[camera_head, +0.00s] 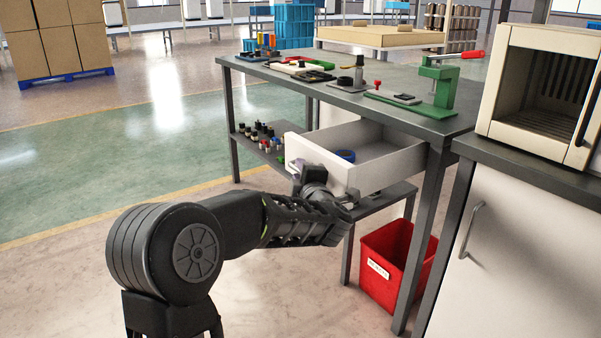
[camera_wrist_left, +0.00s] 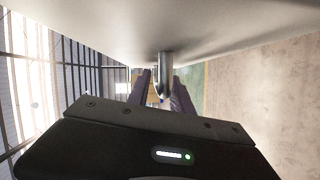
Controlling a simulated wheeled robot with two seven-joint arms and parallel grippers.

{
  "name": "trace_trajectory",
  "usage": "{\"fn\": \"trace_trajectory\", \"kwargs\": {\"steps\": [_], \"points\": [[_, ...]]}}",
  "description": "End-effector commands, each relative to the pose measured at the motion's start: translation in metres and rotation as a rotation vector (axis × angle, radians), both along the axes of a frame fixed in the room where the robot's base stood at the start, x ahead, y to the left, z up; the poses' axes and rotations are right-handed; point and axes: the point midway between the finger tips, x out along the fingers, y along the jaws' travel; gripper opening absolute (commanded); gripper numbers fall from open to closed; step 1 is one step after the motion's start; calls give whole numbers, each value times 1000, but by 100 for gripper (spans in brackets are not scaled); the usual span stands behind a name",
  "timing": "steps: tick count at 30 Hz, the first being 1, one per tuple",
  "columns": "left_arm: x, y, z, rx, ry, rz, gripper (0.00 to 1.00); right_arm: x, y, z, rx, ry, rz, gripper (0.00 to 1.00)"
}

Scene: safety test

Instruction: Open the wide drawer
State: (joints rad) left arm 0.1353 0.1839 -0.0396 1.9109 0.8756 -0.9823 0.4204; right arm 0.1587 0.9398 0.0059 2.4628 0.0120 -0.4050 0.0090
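The wide drawer (camera_head: 385,161) is white and stands pulled out under the grey workbench, with a blue round item (camera_head: 345,156) inside. My left gripper (camera_head: 303,176) is at the drawer's front panel. In the left wrist view the metal drawer handle (camera_wrist_left: 165,66) lies between the two fingers of the left gripper (camera_wrist_left: 161,92), which look closed on it. The fingertips' far ends are partly hidden by the handle. My right gripper is in neither view.
The workbench (camera_head: 405,117) carries a green clamp device (camera_head: 440,88) and several tools. A lower shelf (camera_head: 268,157) holds small bottles. A red bin (camera_head: 393,262) stands below on the right, near a white cabinet (camera_head: 515,255).

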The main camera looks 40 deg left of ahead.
Motion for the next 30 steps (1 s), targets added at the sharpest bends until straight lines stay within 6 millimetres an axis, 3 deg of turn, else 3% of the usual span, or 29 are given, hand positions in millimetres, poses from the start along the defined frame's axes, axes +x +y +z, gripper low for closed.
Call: {"fn": "trace_trajectory", "kwargs": {"steps": [13, 24, 30], "points": [[-4, -5, 3, 1, -2, 0, 32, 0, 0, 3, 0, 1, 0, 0], [-39, -49, 8, 0, 0, -2, 32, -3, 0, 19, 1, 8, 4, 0], [-49, -60, 7, 1, -1, 0, 32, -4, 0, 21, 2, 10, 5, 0]]}}
